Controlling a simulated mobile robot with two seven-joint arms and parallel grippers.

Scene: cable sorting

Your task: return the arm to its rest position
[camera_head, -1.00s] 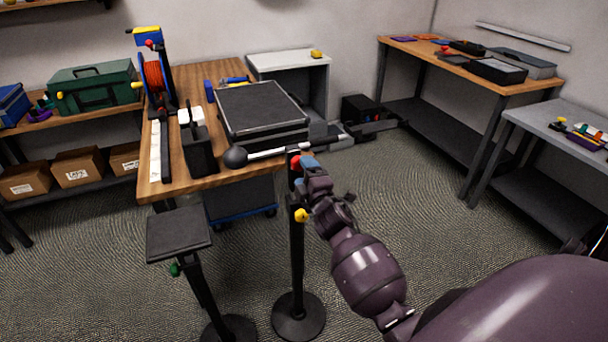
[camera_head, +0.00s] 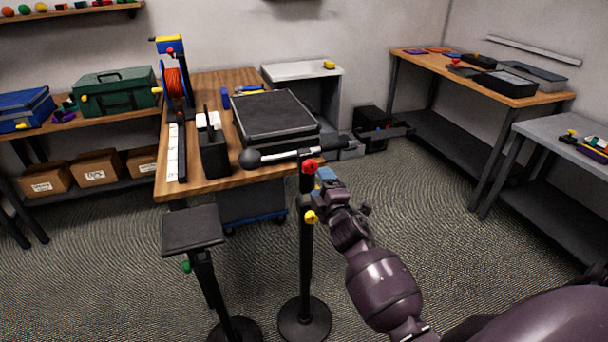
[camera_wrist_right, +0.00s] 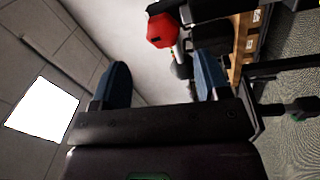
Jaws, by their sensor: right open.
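My right arm (camera_head: 385,285) comes in from the lower right in the head view. Its gripper (camera_head: 325,174) is beside the top of a black stand, just right of a red knob (camera_head: 310,166). In the right wrist view the two blue fingertips (camera_wrist_right: 158,82) are spread apart with nothing between them. The red knob (camera_wrist_right: 161,30) shows beyond them, near the right finger, and it is not gripped. My left gripper is not in view.
The black stand (camera_head: 306,260) with a yellow knob (camera_head: 311,217) stands close to my right gripper. A pedestal with a square top (camera_head: 193,230) is left of it. The wooden workbench (camera_head: 215,184) is behind. Floor to the right is clear before the right tables (camera_head: 520,100).

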